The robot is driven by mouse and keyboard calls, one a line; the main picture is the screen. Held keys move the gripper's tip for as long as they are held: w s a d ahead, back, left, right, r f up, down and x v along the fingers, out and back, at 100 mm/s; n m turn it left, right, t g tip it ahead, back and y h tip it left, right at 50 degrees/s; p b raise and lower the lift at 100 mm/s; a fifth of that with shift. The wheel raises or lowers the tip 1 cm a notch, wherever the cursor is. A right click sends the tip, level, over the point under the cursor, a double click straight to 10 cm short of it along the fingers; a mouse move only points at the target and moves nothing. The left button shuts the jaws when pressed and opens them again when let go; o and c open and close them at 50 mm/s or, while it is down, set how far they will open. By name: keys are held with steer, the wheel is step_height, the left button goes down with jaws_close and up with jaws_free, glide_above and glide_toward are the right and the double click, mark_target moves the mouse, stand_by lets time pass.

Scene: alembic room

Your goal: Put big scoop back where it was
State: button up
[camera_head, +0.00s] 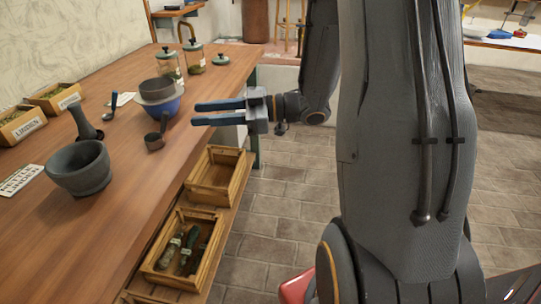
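A dark scoop (154,143), likely the big scoop, rests on the wooden table (105,220) near its right edge. Its handle points up and away, towards the blue bowl (161,108). A smaller dark scoop or spoon (110,112) lies farther left, by a white card. My gripper (196,113) reaches in from the right, at the table's right edge. Its two blue fingers are apart with nothing seen between them. In the picture the fingertips are to the right of the dark scoop and apart from it.
A grey bowl (156,89) sits in the blue bowl. A stone mortar (80,169) and pestle (84,122) stand front left, near labelled herb boxes (22,126). Glass jars (194,60) stand behind.

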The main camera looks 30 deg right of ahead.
steer(key=w+d+f+m+t+h, duration=0.2)
steer(key=w+d+m+h, duration=0.15)
steer(key=d+h, duration=0.25)
steer(key=w+d+f+m+t+h, duration=0.1)
steer(key=w+d+f+m+h, duration=0.25)
steer(key=d+h, duration=0.35)
steer(key=s+d+f+m+g+h, duration=0.2)
steer(key=s+d+m+g+h, duration=0.3)
steer(key=s, duration=0.4)
steer(key=s+a+m+g+y, duration=0.1)
steer(key=s+a+m+g, duration=0.2)
steer(key=s, duration=0.6)
steer(key=s+a+m+g+y, duration=0.1)
steer(key=s+a+m+g, duration=0.15)
steer(key=s, duration=0.65)
steer(key=a+r+n+p, duration=0.3)
steer(key=a+p, duration=0.4)
steer(key=a, duration=0.1)
steer(key=shift+r, duration=0.3)
